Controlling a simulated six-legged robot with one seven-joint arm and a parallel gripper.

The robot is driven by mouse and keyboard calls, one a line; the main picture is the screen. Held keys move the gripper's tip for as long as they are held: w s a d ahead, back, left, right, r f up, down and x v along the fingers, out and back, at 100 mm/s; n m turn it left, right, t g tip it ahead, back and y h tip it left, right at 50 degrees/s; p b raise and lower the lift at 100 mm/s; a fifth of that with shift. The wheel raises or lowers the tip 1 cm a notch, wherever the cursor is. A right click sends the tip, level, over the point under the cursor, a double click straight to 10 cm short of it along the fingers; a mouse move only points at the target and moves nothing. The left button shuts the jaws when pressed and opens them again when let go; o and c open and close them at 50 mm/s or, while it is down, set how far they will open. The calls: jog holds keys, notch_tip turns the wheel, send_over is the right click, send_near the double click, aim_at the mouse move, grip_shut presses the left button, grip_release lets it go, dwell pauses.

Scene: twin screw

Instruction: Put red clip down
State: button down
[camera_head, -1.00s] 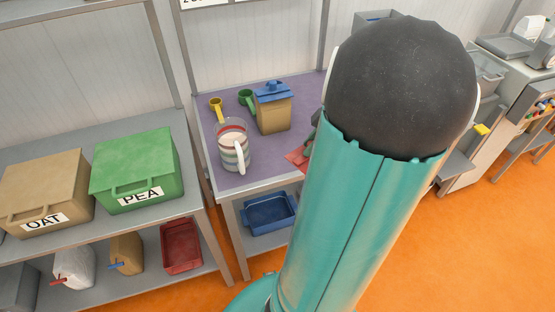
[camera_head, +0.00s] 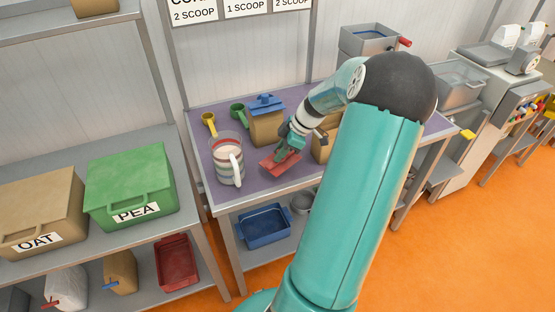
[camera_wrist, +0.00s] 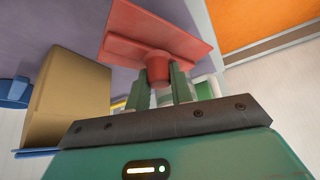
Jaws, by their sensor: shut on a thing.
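The red clip (camera_head: 281,163) is a flat red plate with a round stub. My gripper (camera_head: 286,150) is over the purple-topped table (camera_head: 252,188), and the clip hangs at its fingertips near the front edge. In the wrist view, the green fingers of my gripper (camera_wrist: 167,85) are shut on the stub of the red clip (camera_wrist: 158,35), with the plate beyond the fingertips. I cannot tell whether the plate touches the tabletop.
A striped jug (camera_head: 227,160) stands left of the clip. A tan box with a blue lid (camera_head: 267,125) is behind it, with green (camera_head: 238,110) and yellow (camera_head: 209,122) scoops alongside. Another tan box (camera_head: 322,148) is close on the right. Purple tabletop is free between jug and clip.

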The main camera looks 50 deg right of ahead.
jog(key=shift+w+d+f, duration=0.2)
jog(key=shift+w+f, duration=0.2)
jog(key=shift+f, duration=0.15)
jog(key=shift+w+d+f, duration=0.15)
jog(key=shift+w+f, duration=0.25)
jog(key=shift+f, duration=0.15)
jog(key=shift+d+f, duration=0.1)
jog(key=shift+f, duration=1.45)
jog(key=shift+f, duration=0.15)
jog(key=c, duration=1.2)
grip_release()
jog(key=shift+c, duration=0.2)
